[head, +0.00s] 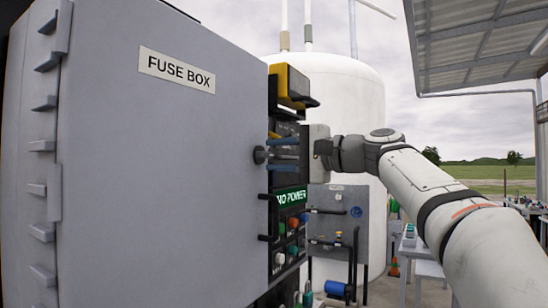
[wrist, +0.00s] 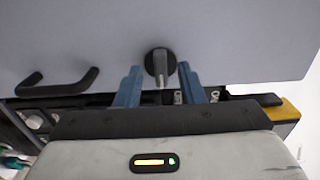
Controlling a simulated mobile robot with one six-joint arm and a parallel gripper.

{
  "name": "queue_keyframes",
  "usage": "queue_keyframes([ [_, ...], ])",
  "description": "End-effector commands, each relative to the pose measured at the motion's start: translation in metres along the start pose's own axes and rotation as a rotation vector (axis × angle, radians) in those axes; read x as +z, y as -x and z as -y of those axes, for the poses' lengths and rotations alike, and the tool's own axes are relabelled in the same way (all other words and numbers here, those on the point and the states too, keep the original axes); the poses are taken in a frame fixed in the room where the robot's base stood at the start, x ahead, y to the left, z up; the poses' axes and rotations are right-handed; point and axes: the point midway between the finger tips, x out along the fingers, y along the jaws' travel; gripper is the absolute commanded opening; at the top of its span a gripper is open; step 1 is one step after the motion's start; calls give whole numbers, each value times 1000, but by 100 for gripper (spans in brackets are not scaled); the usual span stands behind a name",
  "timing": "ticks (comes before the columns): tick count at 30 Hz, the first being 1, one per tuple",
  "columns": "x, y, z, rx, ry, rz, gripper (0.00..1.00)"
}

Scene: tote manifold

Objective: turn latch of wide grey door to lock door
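The wide grey door (head: 150,190), labelled FUSE BOX, fills the left of the head view. It spans the top of the wrist view (wrist: 230,40). Its latch (wrist: 160,66), a dark round base with a short grey lever, sits near the door's edge. In the head view the latch (head: 259,155) sticks out at the door's right edge. My gripper (wrist: 159,70) is open, with one blue finger on each side of the latch and visible gaps between. In the head view my gripper (head: 284,152) reaches in from the right. I cannot tell whether the door is fully closed.
A black bar handle (wrist: 58,82) stands out from the door left of my gripper in the wrist view. A panel with a NO POWER sign (head: 290,197) and coloured knobs lies just beyond the door's edge. A yellow-and-black device (head: 290,85) juts out above my gripper.

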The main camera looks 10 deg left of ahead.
Motion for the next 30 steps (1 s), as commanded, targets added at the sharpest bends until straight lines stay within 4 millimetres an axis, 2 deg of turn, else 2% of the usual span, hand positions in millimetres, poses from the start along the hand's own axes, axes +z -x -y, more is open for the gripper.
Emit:
queue_keyframes([
  [6, 0, 40, -2, -1, 1, -5, 35],
  [12, 0, 62, -1, -1, 0, -2, 35],
  [27, 0, 65, 0, 0, 0, 0, 35],
  [30, 0, 65, -6, 15, 0, -9, 35],
])
